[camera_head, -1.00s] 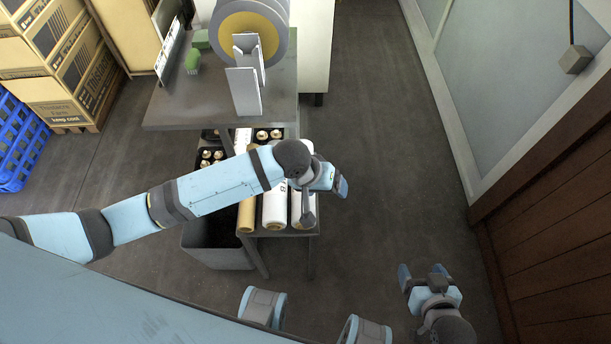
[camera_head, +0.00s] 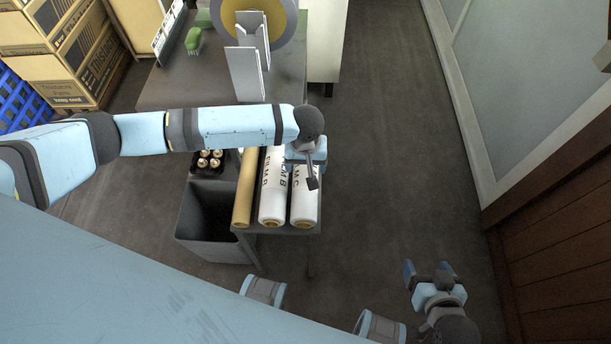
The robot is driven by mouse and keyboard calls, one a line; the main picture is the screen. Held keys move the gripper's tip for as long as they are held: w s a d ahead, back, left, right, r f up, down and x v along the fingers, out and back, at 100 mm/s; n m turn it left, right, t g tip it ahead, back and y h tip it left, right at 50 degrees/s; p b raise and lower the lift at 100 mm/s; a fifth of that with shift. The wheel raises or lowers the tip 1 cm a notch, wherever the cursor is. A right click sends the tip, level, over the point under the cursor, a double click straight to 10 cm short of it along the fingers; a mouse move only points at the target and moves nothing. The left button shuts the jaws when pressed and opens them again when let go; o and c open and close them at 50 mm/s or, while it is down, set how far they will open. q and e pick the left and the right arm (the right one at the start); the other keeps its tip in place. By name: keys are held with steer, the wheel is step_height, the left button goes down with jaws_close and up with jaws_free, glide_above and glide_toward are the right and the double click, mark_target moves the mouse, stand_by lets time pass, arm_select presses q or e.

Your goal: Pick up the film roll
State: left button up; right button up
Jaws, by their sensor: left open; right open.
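My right gripper (camera_head: 428,270) is open and empty over bare floor at the lower right.
A dark bin (camera_head: 208,215) stands left of the rolls, with a tray of mushrooms (camera_head: 207,163) behind it. A wrapping machine (camera_head: 248,75) stands on the upper tabletop (camera_head: 180,85). A brown wall (camera_head: 560,235) is at the right, with clear floor between.

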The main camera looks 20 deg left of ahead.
mark_target(305, 170)
arm_select(q)
steer(key=shift+f+b, duration=0.5)
steer(key=shift+f, duration=2.45)
steer(key=shift+a, duration=0.1)
steer(key=shift+r, duration=0.1)
steer(key=c, duration=1)
steer(key=shift+c, duration=0.2)
